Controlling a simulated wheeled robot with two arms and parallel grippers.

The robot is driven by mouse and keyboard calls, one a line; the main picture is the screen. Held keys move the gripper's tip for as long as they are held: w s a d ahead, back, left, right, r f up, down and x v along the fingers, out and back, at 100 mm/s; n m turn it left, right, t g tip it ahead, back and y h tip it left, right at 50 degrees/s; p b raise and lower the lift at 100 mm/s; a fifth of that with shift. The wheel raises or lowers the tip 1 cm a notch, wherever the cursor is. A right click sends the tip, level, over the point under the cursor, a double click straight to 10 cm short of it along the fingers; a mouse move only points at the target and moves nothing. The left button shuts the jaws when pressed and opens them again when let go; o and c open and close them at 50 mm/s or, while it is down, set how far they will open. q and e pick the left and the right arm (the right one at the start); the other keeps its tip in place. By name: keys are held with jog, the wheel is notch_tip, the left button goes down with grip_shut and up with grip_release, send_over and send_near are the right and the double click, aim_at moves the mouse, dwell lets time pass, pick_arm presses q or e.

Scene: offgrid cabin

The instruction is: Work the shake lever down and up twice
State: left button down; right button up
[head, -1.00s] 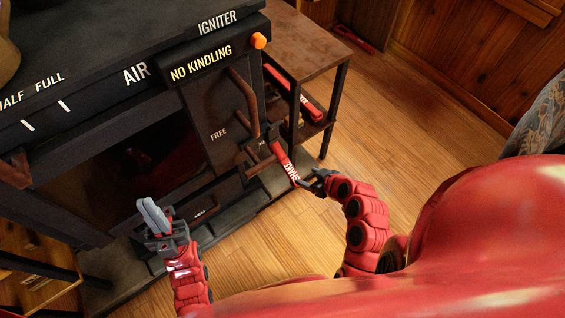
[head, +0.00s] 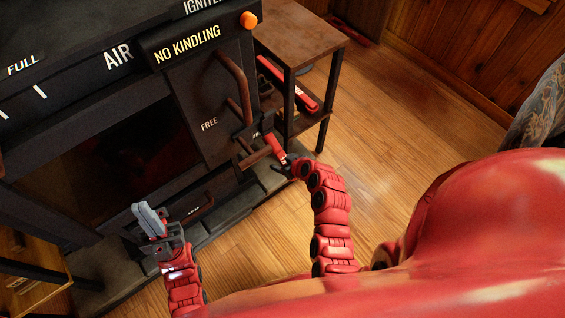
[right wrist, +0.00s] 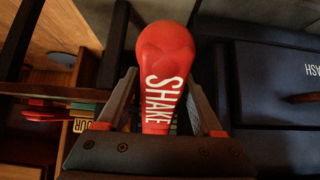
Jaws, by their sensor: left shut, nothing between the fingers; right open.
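The shake lever (head: 275,144) is a red handle on the right side of the dark stove front. In the right wrist view the red handle, marked SHAKE (right wrist: 165,75), lies between my right gripper's two fingers. My right gripper (head: 283,165) is open at the handle's outer end and hides part of it in the head view. The fingers stand on either side of the handle; whether they touch it I cannot tell. My left gripper (head: 150,222) is shut and empty in front of the stove's lower left part.
The stove (head: 190,110) has a NO KINDLING display (head: 187,44), an orange igniter knob (head: 249,19) and a brown door handle (head: 236,85) above the lever. A side table (head: 300,42) with red items on its lower shelf stands right.

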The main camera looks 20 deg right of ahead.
grip_shut()
dwell(0.3)
dwell(1.1)
